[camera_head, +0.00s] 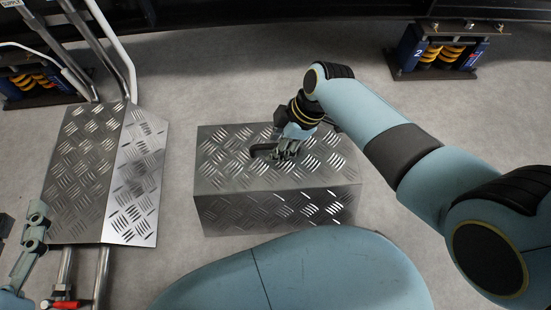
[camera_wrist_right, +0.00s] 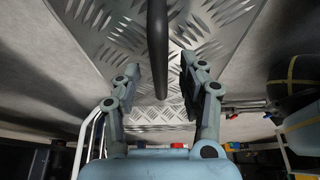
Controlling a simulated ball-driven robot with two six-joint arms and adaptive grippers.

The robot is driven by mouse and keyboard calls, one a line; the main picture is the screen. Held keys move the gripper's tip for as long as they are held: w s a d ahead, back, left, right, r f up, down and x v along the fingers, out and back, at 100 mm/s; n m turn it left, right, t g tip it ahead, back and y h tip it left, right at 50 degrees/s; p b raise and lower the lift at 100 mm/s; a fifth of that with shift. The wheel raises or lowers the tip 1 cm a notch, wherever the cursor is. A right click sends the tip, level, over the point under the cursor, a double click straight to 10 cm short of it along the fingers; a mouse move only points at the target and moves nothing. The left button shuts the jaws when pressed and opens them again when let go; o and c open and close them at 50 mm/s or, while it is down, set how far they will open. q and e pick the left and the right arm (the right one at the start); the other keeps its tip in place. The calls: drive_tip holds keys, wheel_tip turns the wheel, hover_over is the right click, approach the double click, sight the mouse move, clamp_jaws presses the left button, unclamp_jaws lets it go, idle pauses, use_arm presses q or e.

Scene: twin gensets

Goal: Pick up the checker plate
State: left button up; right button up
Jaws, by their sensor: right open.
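A checker plate block (camera_head: 225,180) of shiny diamond-tread metal sits on the floor in the middle of the head view. A dark handle (camera_head: 262,151) stands on its top. My right gripper (camera_head: 287,152) is over the top beside the handle, partly hiding it. In the right wrist view the patterned metal (camera_wrist_right: 105,35) lies beyond my right gripper (camera_wrist_right: 160,82), which is open. The dark handle bar (camera_wrist_right: 157,40) runs between its two fingers; I cannot tell whether they touch it. Part of my left gripper (camera_head: 35,228) shows at the left edge; its jaw opening is unclear.
Another tread-metal plate (camera_head: 92,170) lies across metal rails (camera_head: 103,270) at the left, with a red-handled part (camera_head: 66,304) near the bottom. Blue units with yellow coils stand at the back right (camera_head: 440,52) and far left (camera_head: 32,82). Grey floor is clear behind the block.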

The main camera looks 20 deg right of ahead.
drive_tip(key=shift+f, duration=0.2)
drive_tip(key=shift+c, duration=0.3)
clamp_jaws()
drive_tip(key=shift+w+r, duration=0.1)
